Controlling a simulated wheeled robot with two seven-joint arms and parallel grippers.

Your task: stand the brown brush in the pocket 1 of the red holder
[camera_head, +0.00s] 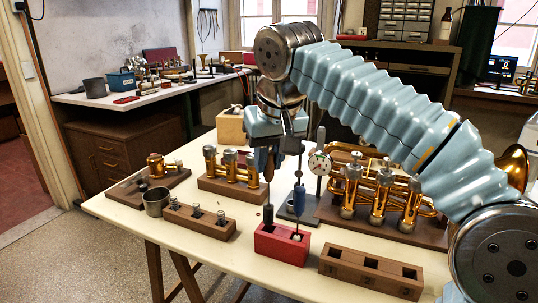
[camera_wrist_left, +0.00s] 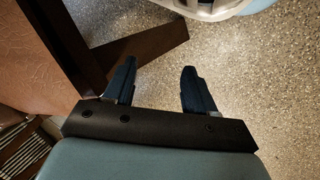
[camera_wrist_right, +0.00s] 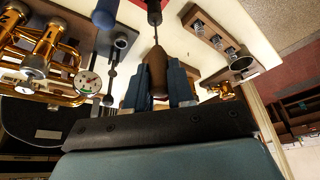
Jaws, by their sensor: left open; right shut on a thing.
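The brown brush (camera_head: 269,165) hangs upright in my right gripper (camera_head: 262,158), handle up. In the right wrist view the fingers (camera_wrist_right: 158,88) are shut on the brush's brown handle (camera_wrist_right: 154,72), with its thin shaft running on to a dark head. The red holder (camera_head: 280,246) stands on the table below. The dark head is at its left pocket; I cannot tell how far inside it is. A blue-handled tool (camera_head: 299,201) appears upright over the right pocket. My left gripper (camera_wrist_left: 158,84) is open and empty above the floor, outside the head view.
A wooden block with square pockets (camera_head: 370,272) stands right of the holder. A dial gauge (camera_head: 320,163) and brass valves (camera_head: 378,200) stand behind to the right.

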